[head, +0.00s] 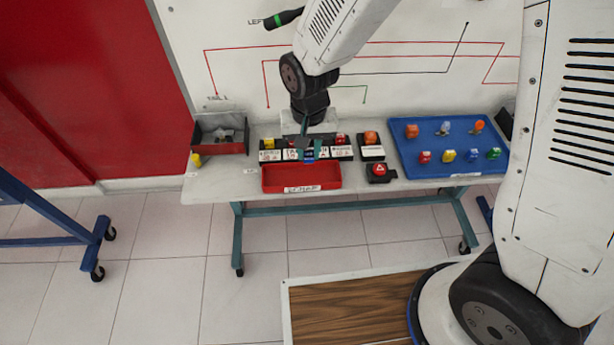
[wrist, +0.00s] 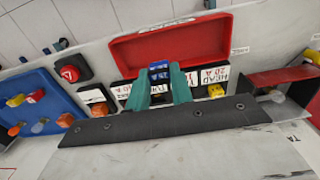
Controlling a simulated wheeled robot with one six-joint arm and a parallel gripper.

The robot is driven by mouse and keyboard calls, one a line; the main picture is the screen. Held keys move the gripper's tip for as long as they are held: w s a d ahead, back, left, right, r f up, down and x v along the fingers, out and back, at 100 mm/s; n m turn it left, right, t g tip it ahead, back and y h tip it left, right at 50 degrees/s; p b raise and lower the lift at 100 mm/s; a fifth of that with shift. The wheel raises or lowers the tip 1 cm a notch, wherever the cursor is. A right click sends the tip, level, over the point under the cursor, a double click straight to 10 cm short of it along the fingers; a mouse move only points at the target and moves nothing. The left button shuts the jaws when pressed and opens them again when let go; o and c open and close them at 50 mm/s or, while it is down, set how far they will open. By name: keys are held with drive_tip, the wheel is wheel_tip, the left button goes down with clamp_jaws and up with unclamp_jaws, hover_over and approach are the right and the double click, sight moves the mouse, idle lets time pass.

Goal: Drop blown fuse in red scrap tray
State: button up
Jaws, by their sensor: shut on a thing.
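My gripper (head: 305,150) has teal fingers closed on a small blue fuse (wrist: 159,71), which also shows as a blue spot in the head view (head: 308,155). The gripper points down over the black fuse block (head: 347,153) with its white labels. I cannot tell whether the fuse still touches its slot or hangs just above it. The red scrap tray (head: 301,179) lies on the table directly in front of the block. In the wrist view the tray (wrist: 170,46) is just beyond the fingertips, and its visible floor is empty.
A blue tray (head: 409,161) with several coloured fuses is at the right. A red button on a black base (head: 380,171) sits beside the scrap tray. An open grey-and-red bin (head: 219,149) stands at the left, with a yellow fuse (head: 196,160) nearby.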

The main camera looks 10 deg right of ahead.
drive_tip(key=o, duration=1)
drive_tip(key=shift+o, duration=0.2)
drive_tip(key=shift+r, duration=0.1)
wheel_tip(320, 180, up, 8)
drive_tip(key=shift+f, duration=0.15)
